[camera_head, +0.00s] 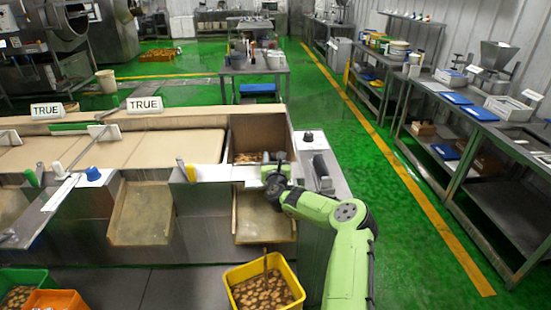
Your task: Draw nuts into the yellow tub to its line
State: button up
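The yellow tub (242,270) stands on the floor below the right-hand chute (262,222). Brown nuts lie in it, and a thin upright strip (265,264) shows at its back. I cannot make out a fill line. The chute looks bare. Above it, an open bin (258,132) holds a low layer of nuts (250,157). My gripper (272,176) is at the front of this bin, above the chute's upper end. Its fingers are small and partly hidden, so I cannot tell whether they are open or touch a gate handle there.
An orange tub (55,301) and a green tub (22,278) stand at lower left. Another chute (142,213) and handles with green (32,178) and yellow (189,171) grips line the counter. Two "TRUE" signs (145,105) stand behind. Green floor is free to the right.

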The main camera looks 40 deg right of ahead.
jog(key=b+v, duration=0.2)
jog(key=v, duration=1.3)
jog(key=shift+s+a+b, duration=0.25)
jog(key=shift+a+b, duration=0.05)
jog(key=shift+b, duration=0.1)
dwell(4.8)
